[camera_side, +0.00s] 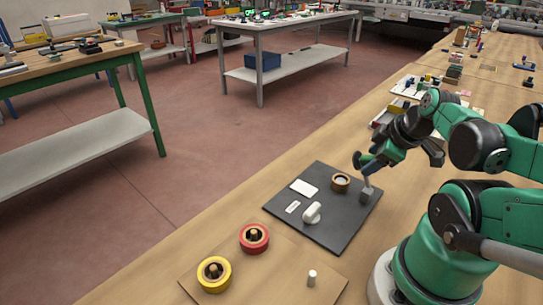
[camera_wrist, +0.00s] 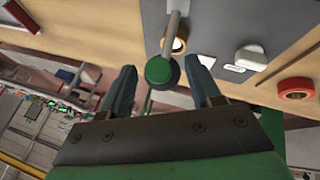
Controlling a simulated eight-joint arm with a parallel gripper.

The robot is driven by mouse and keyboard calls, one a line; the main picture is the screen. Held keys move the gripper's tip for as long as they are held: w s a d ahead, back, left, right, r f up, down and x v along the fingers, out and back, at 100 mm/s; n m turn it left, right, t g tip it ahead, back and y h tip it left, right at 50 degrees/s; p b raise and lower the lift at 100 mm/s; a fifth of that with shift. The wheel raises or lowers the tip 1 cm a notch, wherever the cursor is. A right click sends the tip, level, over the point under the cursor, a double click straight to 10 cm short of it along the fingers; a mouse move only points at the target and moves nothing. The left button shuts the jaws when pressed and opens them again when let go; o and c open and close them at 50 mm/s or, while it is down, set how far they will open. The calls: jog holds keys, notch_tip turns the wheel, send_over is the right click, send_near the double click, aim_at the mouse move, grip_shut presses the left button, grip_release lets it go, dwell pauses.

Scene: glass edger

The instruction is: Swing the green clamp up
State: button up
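The green clamp (camera_side: 366,184) has a grey base and a grey lever at the right part of the dark plate (camera_side: 325,235). In the side view its lever rises from the base toward my gripper. In the wrist view its round green knob (camera_wrist: 162,73) hangs on the grey lever between my two fingers. My gripper (camera_wrist: 159,65) is open, one finger on each side of the knob, with visible gaps. In the side view the fingers partly hide the knob, so contact cannot be told there.
The plate also bears a brown ring (camera_side: 340,182), a white knob-like piece (camera_side: 312,213) and flat white pieces (camera_side: 304,188). A red ring (camera_side: 254,238) and a yellow ring (camera_side: 214,273) sit on a wooden board at the front. The table's left edge is close.

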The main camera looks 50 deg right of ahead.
aim_at(359, 157)
dwell(0.4)
jog(key=shift+w+g, duration=0.55)
jog(key=shift+g, duration=0.35)
jog(key=shift+w+f+n+g, duration=0.2)
jog(key=shift+w+g, duration=0.25)
jog(key=shift+g, duration=0.25)
jog(key=shift+w+f+n+g, duration=0.15)
jog(key=shift+w+g, duration=0.3)
jog(key=shift+g, duration=0.25)
jog(key=shift+r, duration=0.25)
jog(key=shift+v, duration=0.75)
jog(key=v, duration=0.3)
jog(key=shift+r, duration=0.15)
notch_tip(359, 157, up, 15)
jog(key=d+m+t+y, duration=0.1)
jog(key=m+t+y, duration=0.1)
jog(key=m+t, duration=0.4)
jog(key=shift+s+d+m+t+y, duration=0.25)
jog(key=shift+s+m+t+y, duration=0.15)
jog(key=shift+m, duration=0.75)
